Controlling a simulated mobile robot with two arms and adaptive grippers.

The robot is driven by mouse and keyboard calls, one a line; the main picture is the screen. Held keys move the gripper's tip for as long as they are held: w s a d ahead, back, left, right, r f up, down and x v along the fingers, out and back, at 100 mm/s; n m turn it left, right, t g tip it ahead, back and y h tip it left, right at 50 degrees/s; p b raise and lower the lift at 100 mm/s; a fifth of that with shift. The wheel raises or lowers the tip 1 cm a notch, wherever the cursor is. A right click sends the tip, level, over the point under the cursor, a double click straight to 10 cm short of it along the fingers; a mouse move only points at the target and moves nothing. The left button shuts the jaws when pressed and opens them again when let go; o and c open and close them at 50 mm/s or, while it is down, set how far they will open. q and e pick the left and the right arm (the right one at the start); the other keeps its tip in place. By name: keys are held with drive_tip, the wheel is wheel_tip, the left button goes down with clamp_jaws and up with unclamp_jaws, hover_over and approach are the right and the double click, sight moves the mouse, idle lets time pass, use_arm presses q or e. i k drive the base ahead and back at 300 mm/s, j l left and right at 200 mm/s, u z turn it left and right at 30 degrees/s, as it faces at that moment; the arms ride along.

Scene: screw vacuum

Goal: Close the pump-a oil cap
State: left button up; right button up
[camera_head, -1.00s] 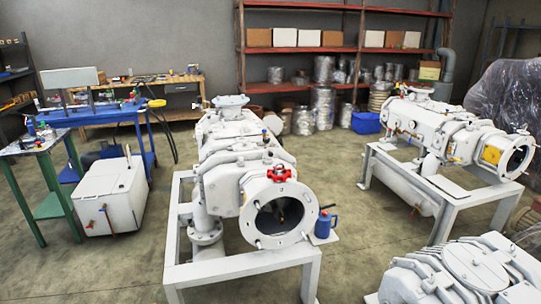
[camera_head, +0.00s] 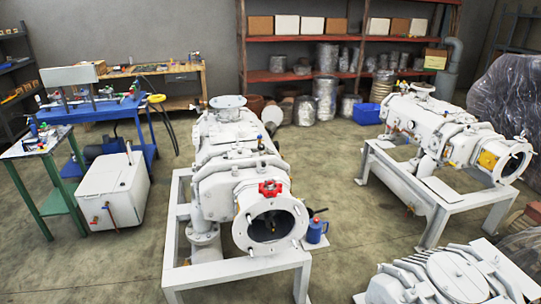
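A white vacuum pump (camera_head: 232,140) stands on a white frame in the middle of the head view, its round open flange facing me. A red knob-like part (camera_head: 270,188) sits on top of this flange; it may be the oil cap, but I cannot tell whether it is closed. No label naming pump-a is readable. Neither of my grippers is in view.
A similar pump (camera_head: 440,125) stands on a frame at the right, and ribbed white equipment (camera_head: 450,280) is at the lower right. A white box (camera_head: 112,190) and a green-legged table (camera_head: 40,150) are at the left. The floor (camera_head: 100,270) at the lower left is clear.

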sight(262, 163)
drive_tip(key=i+l, duration=0.1)
drive_tip(key=i, duration=0.95)
